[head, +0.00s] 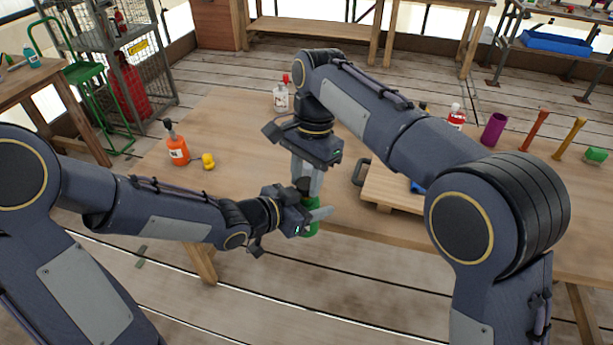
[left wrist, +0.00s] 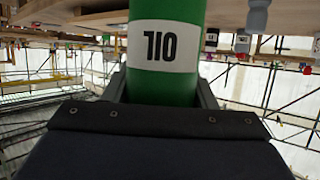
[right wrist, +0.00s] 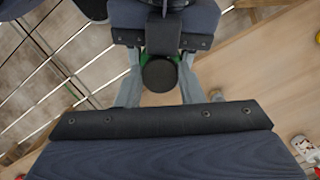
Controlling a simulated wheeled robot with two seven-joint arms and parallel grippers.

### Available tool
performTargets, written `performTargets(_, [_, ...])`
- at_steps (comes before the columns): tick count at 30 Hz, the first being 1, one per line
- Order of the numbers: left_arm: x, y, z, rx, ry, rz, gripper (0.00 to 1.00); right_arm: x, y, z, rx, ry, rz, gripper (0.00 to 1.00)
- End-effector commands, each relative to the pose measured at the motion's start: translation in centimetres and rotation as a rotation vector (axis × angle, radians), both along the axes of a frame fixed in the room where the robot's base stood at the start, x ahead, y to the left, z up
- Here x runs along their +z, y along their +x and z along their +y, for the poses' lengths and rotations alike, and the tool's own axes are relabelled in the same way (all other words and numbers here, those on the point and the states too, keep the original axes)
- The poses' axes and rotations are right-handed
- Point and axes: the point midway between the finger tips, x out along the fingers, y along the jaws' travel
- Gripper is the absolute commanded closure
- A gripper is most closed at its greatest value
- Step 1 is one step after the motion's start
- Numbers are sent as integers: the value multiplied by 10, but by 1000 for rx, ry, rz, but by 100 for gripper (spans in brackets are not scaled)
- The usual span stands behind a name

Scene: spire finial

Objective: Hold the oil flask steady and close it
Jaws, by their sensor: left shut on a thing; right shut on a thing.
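The green oil flask (head: 311,217) is held in front of the table's near edge. My left gripper (head: 314,222) is shut on it from the side. In the left wrist view the green flask (left wrist: 165,88) fills the space between the fingers, its white OIL label upside down. My right gripper (head: 305,190) points down from above and is shut on the dark cap (head: 304,185). In the right wrist view the round black cap (right wrist: 160,75) sits between the fingers, with a little green around it. The cap is at the flask's top; whether it is fully seated I cannot tell.
The wooden table (head: 235,125) carries an orange bottle (head: 177,149), a yellow object (head: 208,160), a white bottle (head: 281,95) and a wooden board (head: 392,190). The table's left middle is clear.

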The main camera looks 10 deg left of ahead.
Motion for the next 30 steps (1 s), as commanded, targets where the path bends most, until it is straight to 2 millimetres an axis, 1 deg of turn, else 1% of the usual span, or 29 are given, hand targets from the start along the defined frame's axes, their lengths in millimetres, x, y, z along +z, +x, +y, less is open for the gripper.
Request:
performTargets(3, [0,0,0,0,-1,-1,89,-8,0,0,0,-2,2,87])
performTargets(8, [0,0,0,0,-1,-1,89,-15,0,0,0,-1,2,87])
performTargets(23, [0,0,0,0,-1,-1,89,-15,0,0,0,0,1,87])
performTargets(30, [0,0,0,0,-1,-1,89,-19,0,0,-1,-1,1,87])
